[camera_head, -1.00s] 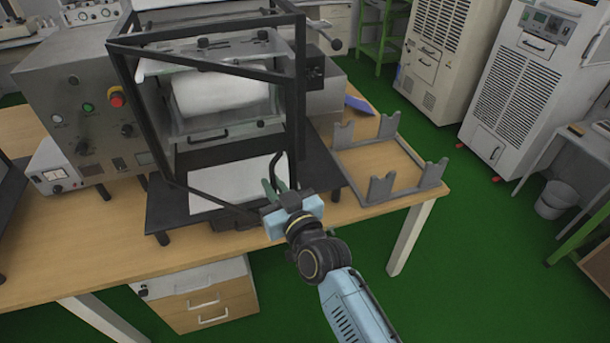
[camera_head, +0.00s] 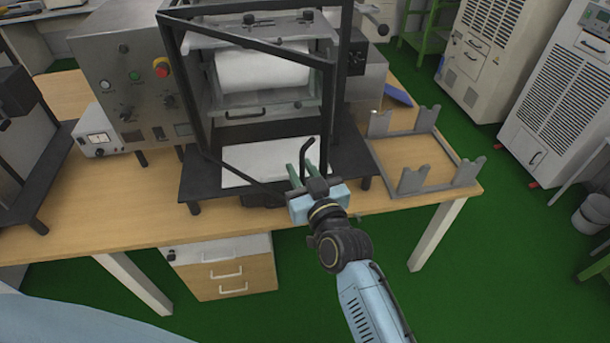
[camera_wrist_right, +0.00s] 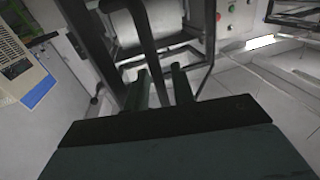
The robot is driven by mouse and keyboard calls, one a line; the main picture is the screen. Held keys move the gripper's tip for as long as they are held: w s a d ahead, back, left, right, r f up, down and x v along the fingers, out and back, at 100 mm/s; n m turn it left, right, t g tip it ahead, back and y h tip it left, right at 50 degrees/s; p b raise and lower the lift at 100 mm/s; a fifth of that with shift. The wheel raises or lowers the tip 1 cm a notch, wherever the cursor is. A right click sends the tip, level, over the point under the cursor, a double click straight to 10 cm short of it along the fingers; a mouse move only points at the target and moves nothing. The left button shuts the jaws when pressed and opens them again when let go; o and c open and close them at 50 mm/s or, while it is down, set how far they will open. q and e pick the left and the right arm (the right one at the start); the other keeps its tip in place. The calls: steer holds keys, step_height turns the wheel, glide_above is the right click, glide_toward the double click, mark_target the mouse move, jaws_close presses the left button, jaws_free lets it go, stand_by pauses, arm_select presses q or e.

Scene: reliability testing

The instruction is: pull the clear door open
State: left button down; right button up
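The clear door (camera_head: 246,40) has a black frame on the bench-top machine. It stands partly open, its free edge swung out toward me. A bent black door handle (camera_head: 306,150) rises at the lower front; it also shows in the right wrist view (camera_wrist_right: 144,42). My right gripper (camera_head: 308,172) has its green fingers on both sides of the handle. In the right wrist view the fingers (camera_wrist_right: 160,88) are close together around the bar; actual contact is hard to see. My left gripper is not in view.
A wooden bench (camera_head: 120,225) carries the machine, its grey control box (camera_head: 110,75) and a grey bracket frame (camera_head: 432,185) on the right. Drawers (camera_head: 228,270) stand below. Green floor (camera_head: 510,250) is open at the right front.

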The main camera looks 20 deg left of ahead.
steer(key=v, duration=1.3)
steer(key=shift+s, duration=0.15)
